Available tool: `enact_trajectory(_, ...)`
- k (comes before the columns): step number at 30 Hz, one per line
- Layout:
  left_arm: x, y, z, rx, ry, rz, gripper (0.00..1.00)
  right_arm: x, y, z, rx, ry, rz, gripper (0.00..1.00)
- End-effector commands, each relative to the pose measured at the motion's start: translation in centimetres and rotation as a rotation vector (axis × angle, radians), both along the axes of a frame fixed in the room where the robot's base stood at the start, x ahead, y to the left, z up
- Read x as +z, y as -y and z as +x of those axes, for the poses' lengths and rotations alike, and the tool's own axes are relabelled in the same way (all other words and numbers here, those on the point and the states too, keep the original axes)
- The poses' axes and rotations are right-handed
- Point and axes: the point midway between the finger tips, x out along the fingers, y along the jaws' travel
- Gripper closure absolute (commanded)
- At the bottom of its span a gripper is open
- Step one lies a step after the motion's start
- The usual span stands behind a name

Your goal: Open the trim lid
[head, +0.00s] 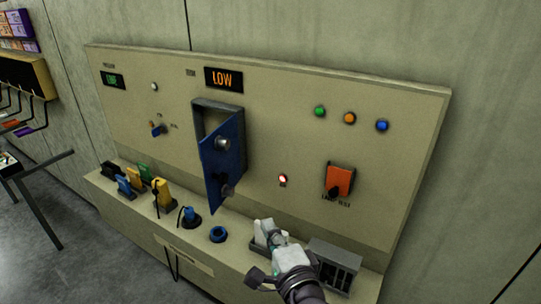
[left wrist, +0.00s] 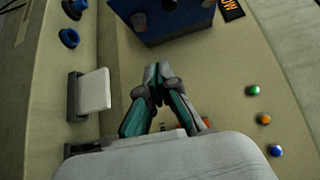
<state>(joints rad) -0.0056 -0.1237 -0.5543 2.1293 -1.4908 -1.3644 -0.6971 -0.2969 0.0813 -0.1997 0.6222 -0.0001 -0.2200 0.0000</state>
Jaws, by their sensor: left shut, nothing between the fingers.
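The blue lid (head: 224,160) on the beige panel stands partly open from its grey frame (head: 217,105), with its left edge swung outward. A round grey knob (head: 222,143) sits on its face, and a second dark round part shows near its bottom. The lid also shows at the top of the left wrist view (left wrist: 178,22). My left gripper (left wrist: 157,72) is shut and empty, its fingertips together and apart from the lid. In the head view the left gripper (head: 272,238) is below and right of the lid, near the ledge. My right gripper is not in view.
A white block (left wrist: 95,91) in a dark holder is beside my left gripper. Green, orange and blue buttons (head: 349,118) and an orange switch cover (head: 339,180) are to the right. Blue round fittings (head: 218,234) and several coloured plugs (head: 161,192) occupy the ledge.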

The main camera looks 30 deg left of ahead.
Motion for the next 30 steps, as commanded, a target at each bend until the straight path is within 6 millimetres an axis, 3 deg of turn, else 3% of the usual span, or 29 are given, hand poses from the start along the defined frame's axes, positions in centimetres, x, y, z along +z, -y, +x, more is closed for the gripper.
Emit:
enact_trajectory(1,1.9,-0.7,-1.0,0.013,0.035,0.004,1.00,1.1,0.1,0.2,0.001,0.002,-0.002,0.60)
enact_trajectory(4,2.8,-1.4,-1.6,0.022,0.072,0.010,1.00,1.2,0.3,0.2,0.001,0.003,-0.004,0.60)
enact_trajectory(11,2.9,-3.6,0.4,0.025,0.078,0.014,1.00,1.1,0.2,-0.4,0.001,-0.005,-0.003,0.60)
enact_trajectory(21,2.9,-8.9,5.3,0.025,0.076,0.014,1.00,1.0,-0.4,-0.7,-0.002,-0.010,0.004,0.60)
enact_trajectory(30,2.8,-12.2,5.0,0.022,0.073,0.010,1.00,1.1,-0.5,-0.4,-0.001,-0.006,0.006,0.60)
